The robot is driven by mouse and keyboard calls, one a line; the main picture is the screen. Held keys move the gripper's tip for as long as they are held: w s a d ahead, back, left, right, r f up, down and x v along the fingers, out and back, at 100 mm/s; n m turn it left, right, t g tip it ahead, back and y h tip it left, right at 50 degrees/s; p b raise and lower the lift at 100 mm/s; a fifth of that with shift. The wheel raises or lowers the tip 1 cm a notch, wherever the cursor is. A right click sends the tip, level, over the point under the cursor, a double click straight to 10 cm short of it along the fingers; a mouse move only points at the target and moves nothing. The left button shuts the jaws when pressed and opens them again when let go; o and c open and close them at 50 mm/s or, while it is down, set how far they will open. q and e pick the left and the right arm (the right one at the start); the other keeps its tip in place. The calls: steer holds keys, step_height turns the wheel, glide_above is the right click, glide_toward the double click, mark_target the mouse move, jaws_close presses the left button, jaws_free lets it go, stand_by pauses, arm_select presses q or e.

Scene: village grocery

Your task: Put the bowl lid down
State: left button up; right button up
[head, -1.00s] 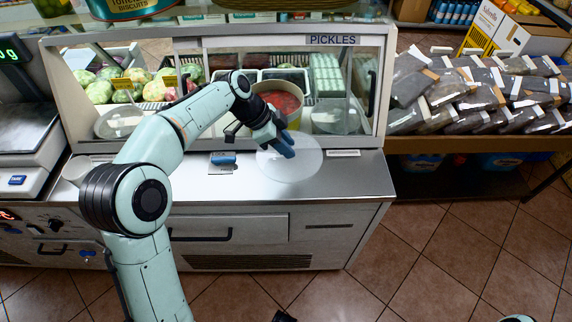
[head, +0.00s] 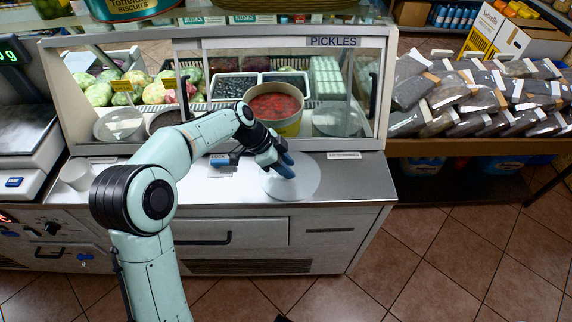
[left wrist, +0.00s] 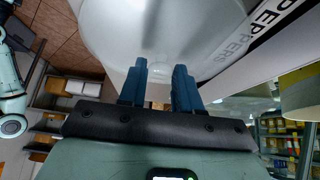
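The bowl lid (head: 304,187) is a round, pale, translucent disc over the steel counter in front of the pickles case. My left gripper (head: 284,165) is above it with its blue fingers pointing down at its middle. In the left wrist view the lid (left wrist: 160,30) fills the top, and the blue fingers (left wrist: 160,88) are closed in at its centre with a small gap. I cannot tell whether the lid touches the counter. My right gripper is not in view.
An uncovered bowl of red food (head: 275,105) stands in the case behind the lid. A label card (head: 344,155) lies at the counter's back right, and a small holder (head: 222,160) is left of the lid. A white cup (head: 76,174) stands far left. The counter's right end (head: 360,180) is clear.

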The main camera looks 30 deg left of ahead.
arm_select(q)
steer(key=shift+o, duration=1.1)
steer(key=shift+r, duration=0.2)
steer(key=p+v, duration=0.1)
steer(key=v, duration=1.1)
steer(key=shift+f, duration=0.1)
